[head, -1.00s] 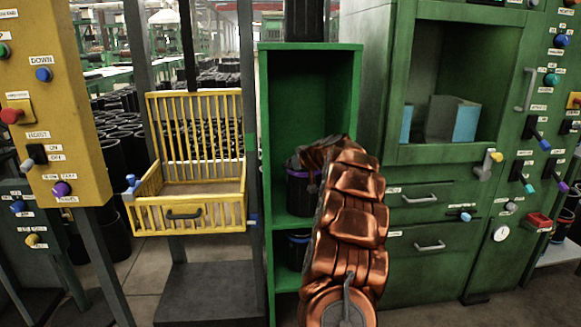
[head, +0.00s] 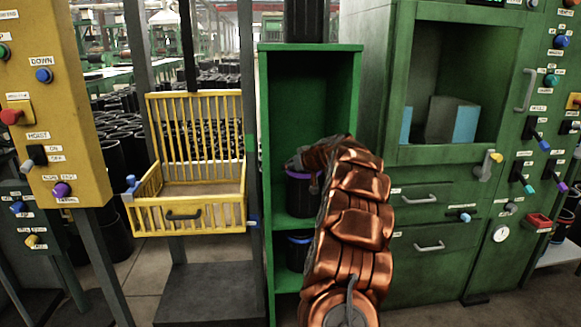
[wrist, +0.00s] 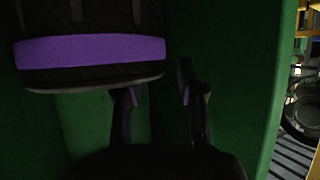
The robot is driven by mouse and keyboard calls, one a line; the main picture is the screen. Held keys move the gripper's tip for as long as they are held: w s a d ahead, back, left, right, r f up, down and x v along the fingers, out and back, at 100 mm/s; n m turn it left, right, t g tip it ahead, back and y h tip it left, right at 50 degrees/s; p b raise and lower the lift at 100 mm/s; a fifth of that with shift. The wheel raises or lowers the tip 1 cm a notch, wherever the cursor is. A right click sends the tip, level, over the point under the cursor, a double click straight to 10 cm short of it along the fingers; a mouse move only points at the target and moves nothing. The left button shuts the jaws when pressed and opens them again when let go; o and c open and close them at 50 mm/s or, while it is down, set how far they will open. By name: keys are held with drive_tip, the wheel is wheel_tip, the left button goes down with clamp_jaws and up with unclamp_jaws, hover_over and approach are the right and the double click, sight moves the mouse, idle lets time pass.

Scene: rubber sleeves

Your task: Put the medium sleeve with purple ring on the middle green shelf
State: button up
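The black sleeve with a purple ring (head: 300,195) stands upright on the middle level of the green shelf (head: 262,200) in the head view. My gripper is largely hidden there by my copper arm, which reaches to the top of this sleeve. In the wrist view, the sleeve's purple band (wrist: 90,51) and rim fill the upper left. My gripper (wrist: 157,78) shows two fingers apart. The left finger overlaps the rim, its tip hidden; the right finger is just beside the sleeve, with a gap between them.
A blue-ringed black sleeve (head: 297,252) stands on the bottom level. Another black sleeve (head: 306,20) stands on top of the shelf. A yellow basket (head: 190,215) is to the left and a green cabinet (head: 440,190) to the right. The shelf's walls are close around my gripper.

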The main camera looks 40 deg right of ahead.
drive_tip(key=v, duration=1.1)
drive_tip(key=shift+p, duration=0.3)
drive_tip(key=shift+w, duration=0.1)
drive_tip(key=a+f+n+g+y, duration=0.2)
drive_tip(key=a+y, duration=0.1)
drive_tip(key=a, duration=1.2)
drive_tip(key=a+f+n+g+y, duration=0.1)
drive_tip(key=a+g+y, duration=0.15)
drive_tip(key=a, duration=1.25)
drive_tip(key=s+a+f+n+g+y, duration=0.1)
drive_tip(key=s+a+f+g, duration=0.15)
drive_tip(key=s+a, duration=0.35)
drive_tip(key=s+a+f+g, duration=0.1)
drive_tip(key=s+a+f, duration=0.25)
drive_tip(key=a, duration=0.55)
drive_tip(key=s+a+f+g+h, duration=0.1)
drive_tip(key=s+f+g, duration=0.1)
drive_tip(key=s, duration=0.7)
drive_tip(key=s+a+f+m+g+h, duration=0.1)
drive_tip(key=s+f+g, duration=0.1)
drive_tip(key=s, duration=0.8)
drive_tip(key=s+a+f+g+h, duration=0.2)
drive_tip(key=s+f+g, duration=0.1)
drive_tip(key=s, duration=0.7)
